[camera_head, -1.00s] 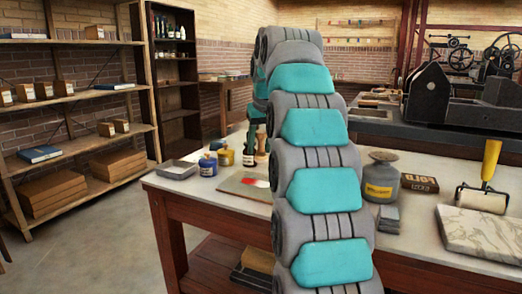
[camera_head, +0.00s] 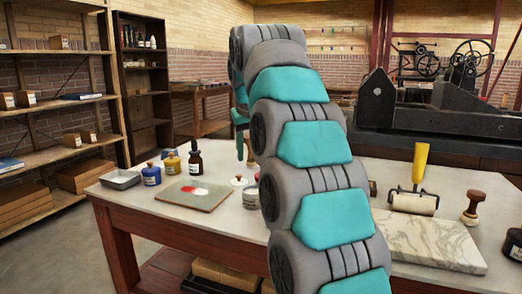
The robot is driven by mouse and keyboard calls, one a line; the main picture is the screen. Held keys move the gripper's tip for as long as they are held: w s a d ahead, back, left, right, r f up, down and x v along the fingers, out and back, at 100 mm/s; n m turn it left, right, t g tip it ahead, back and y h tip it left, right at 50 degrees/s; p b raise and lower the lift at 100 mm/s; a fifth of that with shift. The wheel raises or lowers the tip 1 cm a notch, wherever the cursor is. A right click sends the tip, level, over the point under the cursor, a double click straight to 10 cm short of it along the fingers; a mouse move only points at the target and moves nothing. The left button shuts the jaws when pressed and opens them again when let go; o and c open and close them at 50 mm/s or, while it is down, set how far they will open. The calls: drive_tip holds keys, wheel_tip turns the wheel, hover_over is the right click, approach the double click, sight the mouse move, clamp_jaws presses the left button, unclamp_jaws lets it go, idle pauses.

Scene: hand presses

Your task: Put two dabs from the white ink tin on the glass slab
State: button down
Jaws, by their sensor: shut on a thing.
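The glass slab (camera_head: 176,198) lies flat on the table, left of my arm, with a red patch and a white patch of ink side by side on it. A small tin with a pale label (camera_head: 250,197), probably the white ink tin, stands right of the slab, partly hidden by my arm. A pale lid-like piece with a red knob (camera_head: 238,181) is beside it. My gripper (camera_head: 241,149) shows only in part at the left edge of my arm, above the table behind the slab and tin. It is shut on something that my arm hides.
A blue tin (camera_head: 151,176), a yellow tin (camera_head: 172,164), a brown dropper bottle (camera_head: 195,162) and a grey tray (camera_head: 122,180) stand left. A roller (camera_head: 413,203), a wooden-handled tool (camera_head: 471,209) and a marble slab (camera_head: 430,240) are on the right.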

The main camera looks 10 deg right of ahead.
drive_tip(key=shift+a+f, duration=0.1)
drive_tip(key=shift+f, duration=0.9)
drive_tip(key=shift+f+b, duration=1.05)
drive_tip(key=shift+f, duration=0.9)
drive_tip(key=shift+f+b, duration=0.35)
drive_tip(key=shift+f, duration=0.3)
drive_tip(key=shift+r+p, duration=1.4)
drive_tip(key=shift+r, duration=2.15)
